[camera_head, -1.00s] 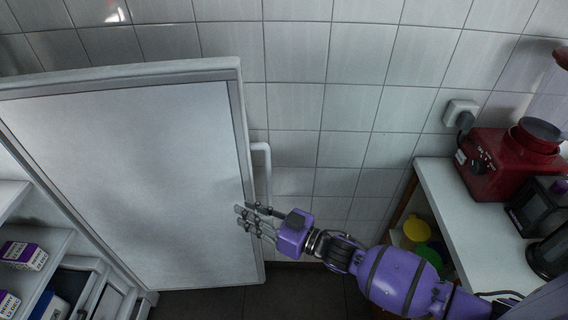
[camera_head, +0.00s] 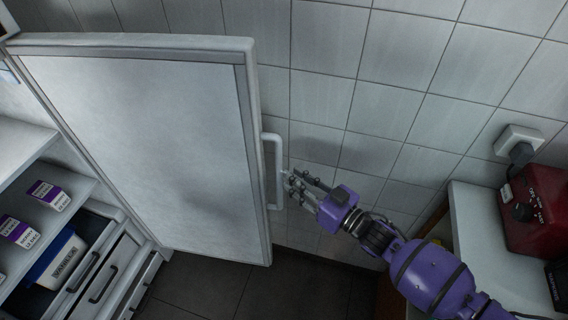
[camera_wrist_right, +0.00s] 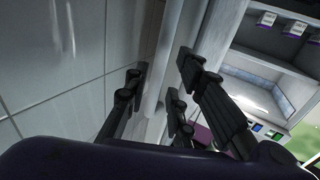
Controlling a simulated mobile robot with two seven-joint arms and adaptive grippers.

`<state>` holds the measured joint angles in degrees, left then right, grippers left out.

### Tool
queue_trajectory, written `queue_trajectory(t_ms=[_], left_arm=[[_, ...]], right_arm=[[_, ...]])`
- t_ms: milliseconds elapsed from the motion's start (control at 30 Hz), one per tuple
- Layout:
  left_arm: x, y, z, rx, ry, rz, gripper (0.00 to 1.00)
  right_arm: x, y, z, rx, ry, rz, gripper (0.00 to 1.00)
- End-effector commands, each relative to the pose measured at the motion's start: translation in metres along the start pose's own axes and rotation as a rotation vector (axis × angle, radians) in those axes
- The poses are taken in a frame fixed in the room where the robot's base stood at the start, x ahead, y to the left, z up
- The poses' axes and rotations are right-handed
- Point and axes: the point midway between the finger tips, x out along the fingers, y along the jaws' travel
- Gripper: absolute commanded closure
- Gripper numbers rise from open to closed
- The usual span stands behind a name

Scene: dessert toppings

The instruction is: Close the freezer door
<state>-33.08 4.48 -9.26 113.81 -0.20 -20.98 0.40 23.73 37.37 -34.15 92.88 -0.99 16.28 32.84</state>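The freezer door (camera_head: 150,150) stands wide open at the left of the head view, its pale inner face showing. Its white bar handle (camera_head: 277,170) is on the free edge. My right gripper (camera_head: 291,184) is just right of the handle, fingertips close to it. In the right wrist view the fingers (camera_wrist_right: 160,92) are spread open, with a pale vertical bar (camera_wrist_right: 157,88), apparently the handle, showing between them. I cannot tell whether they touch it. My left gripper is not in view.
Open freezer shelves (camera_head: 75,205) with purple-and-white boxes (camera_head: 48,195) and pulled-out drawers (camera_head: 100,270) are at the left. A tiled wall (camera_head: 400,100) stands behind the door. A counter (camera_head: 480,240) with a red appliance (camera_head: 535,210) is at the right. Dark floor (camera_head: 260,295) is clear below.

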Motion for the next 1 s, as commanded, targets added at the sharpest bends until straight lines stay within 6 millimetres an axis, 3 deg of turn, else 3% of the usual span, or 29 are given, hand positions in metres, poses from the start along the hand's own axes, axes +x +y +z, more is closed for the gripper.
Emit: queue_trajectory(t_ms=[200, 400, 733, 933, 1000], left_arm=[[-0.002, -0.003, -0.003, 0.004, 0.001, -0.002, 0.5], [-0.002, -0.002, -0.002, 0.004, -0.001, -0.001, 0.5], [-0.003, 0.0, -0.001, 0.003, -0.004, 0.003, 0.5], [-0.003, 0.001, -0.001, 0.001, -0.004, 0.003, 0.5], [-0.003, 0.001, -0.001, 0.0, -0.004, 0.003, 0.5]], right_arm=[[0.038, 0.0, -0.003, -0.003, 0.004, -0.001, 0.77], [0.06, 0.0, -0.002, -0.001, 0.003, -0.001, 0.77], [0.065, -0.001, -0.001, 0.0, 0.001, -0.001, 0.77], [0.065, -0.001, -0.001, 0.0, 0.001, -0.001, 1.0], [0.065, -0.001, -0.001, 0.0, 0.001, -0.001, 1.0]])
